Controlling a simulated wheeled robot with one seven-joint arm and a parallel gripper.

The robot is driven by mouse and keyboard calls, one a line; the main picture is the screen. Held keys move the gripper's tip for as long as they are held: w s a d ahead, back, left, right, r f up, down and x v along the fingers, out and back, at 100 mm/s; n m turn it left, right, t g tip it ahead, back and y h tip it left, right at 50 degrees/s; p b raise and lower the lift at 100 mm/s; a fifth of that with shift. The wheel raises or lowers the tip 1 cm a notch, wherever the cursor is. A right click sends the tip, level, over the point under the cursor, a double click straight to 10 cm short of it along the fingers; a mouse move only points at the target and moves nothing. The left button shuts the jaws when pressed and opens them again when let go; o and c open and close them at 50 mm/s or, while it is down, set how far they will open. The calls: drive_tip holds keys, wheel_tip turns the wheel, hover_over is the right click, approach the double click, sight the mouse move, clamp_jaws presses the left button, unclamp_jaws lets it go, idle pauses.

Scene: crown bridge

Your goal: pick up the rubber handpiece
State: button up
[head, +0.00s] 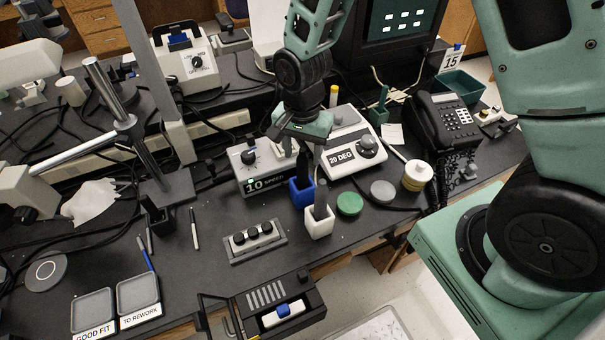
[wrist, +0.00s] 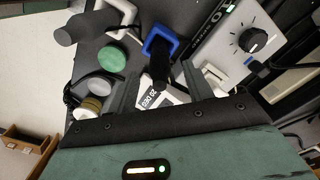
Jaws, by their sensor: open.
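A black handpiece (head: 304,168) stands in a blue holder (head: 301,195) on the dark bench. It also shows in the wrist view (wrist: 159,66), rising from the blue holder (wrist: 158,42). A grey handpiece (head: 320,196) stands in a white holder (head: 319,226) just in front; it shows at upper left in the wrist view (wrist: 86,30). The black one looks more like rubber, but I cannot be sure of either material. My gripper (head: 308,156) is open, pointing down over the blue holder. In the wrist view the black handpiece lies between my fingers (wrist: 158,86); contact is unclear.
Behind the holders stand a white control box with a dial (head: 251,160) and a "20 DEG" unit (head: 352,145). A green disc (head: 349,204), grey disc (head: 382,191) and stacked jar (head: 417,176) sit at right.

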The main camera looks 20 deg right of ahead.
sight(302, 176)
drive_tip(key=shift+f, duration=1.4)
drive_tip(key=shift+c, duration=0.3)
drive_tip(key=c, duration=1)
drive_tip(key=shift+r, duration=0.1)
